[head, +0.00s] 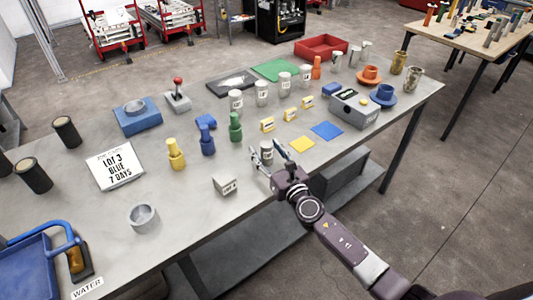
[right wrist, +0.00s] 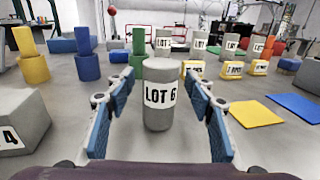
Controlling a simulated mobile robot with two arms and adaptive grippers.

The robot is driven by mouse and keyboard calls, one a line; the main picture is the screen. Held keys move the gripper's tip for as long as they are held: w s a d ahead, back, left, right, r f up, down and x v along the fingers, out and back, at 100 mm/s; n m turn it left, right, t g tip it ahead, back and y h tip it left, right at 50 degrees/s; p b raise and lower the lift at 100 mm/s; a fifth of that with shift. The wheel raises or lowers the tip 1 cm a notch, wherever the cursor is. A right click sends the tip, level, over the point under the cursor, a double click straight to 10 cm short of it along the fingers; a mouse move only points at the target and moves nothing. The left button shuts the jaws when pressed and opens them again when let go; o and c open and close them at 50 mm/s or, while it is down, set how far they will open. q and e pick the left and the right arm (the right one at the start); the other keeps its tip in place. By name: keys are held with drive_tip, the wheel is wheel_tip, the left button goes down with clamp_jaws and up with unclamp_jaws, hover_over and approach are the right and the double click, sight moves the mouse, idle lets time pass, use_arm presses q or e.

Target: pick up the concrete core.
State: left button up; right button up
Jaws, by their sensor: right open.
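A grey concrete core (head: 267,157) with a white label stands upright near the front edge of the grey table. In the right wrist view the core (right wrist: 160,110) reads LOT 6 and stands between the two open fingers of my right gripper (head: 266,153). The blue-padded fingers lie to its left and right, with a visible gap on each side. Its top and front face are clear in the wrist view. My left gripper is not in view.
Yellow (head: 176,154), blue (head: 207,140) and green (head: 235,127) stepped pieces stand to the left. A grey block (head: 225,185) sits near the front edge. Several labelled grey cylinders (head: 261,93) stand behind. Flat yellow (head: 302,144) and blue (head: 327,130) squares lie to the right.

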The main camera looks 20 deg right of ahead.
drive_tip(key=shift+c, duration=0.2)
drive_tip(key=c, duration=1.3)
drive_tip(key=shift+r, duration=0.1)
clamp_jaws()
